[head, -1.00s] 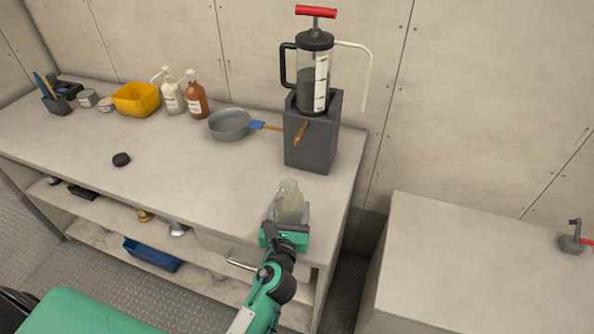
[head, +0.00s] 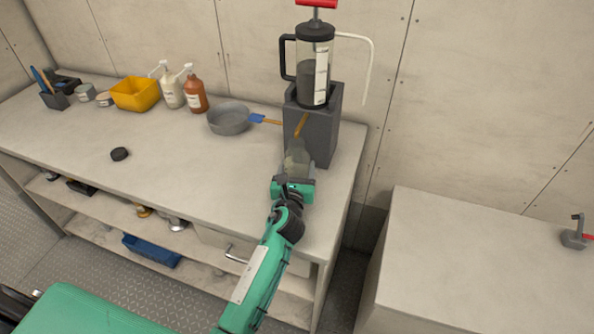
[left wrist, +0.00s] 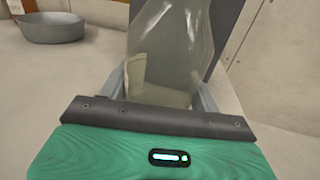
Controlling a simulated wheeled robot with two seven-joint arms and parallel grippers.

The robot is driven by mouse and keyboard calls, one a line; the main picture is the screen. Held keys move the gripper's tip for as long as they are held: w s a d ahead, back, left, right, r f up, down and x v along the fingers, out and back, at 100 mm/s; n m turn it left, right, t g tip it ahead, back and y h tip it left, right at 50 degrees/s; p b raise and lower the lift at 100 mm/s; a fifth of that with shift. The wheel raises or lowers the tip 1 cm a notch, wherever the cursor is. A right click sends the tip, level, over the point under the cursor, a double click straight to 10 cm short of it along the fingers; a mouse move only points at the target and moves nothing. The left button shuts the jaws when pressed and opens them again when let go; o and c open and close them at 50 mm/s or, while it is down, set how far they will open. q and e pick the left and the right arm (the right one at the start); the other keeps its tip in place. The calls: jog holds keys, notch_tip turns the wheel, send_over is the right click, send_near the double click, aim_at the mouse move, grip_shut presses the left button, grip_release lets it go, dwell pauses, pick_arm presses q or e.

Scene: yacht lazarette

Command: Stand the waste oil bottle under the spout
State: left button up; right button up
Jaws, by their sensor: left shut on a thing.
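The waste oil bottle (head: 297,158) is clear, greenish glass. My left gripper (head: 294,180) is shut on it from the near side, and it stands roughly upright. In the left wrist view the bottle (left wrist: 172,45) rises between the fingers of my gripper (left wrist: 163,95); its top is cut off. The brass-coloured spout (head: 300,125) sticks out of the dark grey block (head: 323,130), just above and behind the bottle in the head view. I cannot tell whether the bottle's mouth lies directly below the spout or whether its base touches the bench. My right gripper is not in view.
A pump canister (head: 314,70) with a white hose sits on the block. A grey pan (head: 228,120) and a blue-ended tool (head: 258,118) lie left of it. A black cap (head: 120,154) lies on the open bench (head: 190,175). Bottles and a yellow bin (head: 134,94) stand farther left.

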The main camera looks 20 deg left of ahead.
pick_arm(q)
jog(key=shift+s+r, duration=0.1)
jog(key=shift+s, duration=0.05)
jog(key=shift+f, duration=0.2)
jog(key=o, duration=1.1)
jog(key=shift+c, duration=0.2)
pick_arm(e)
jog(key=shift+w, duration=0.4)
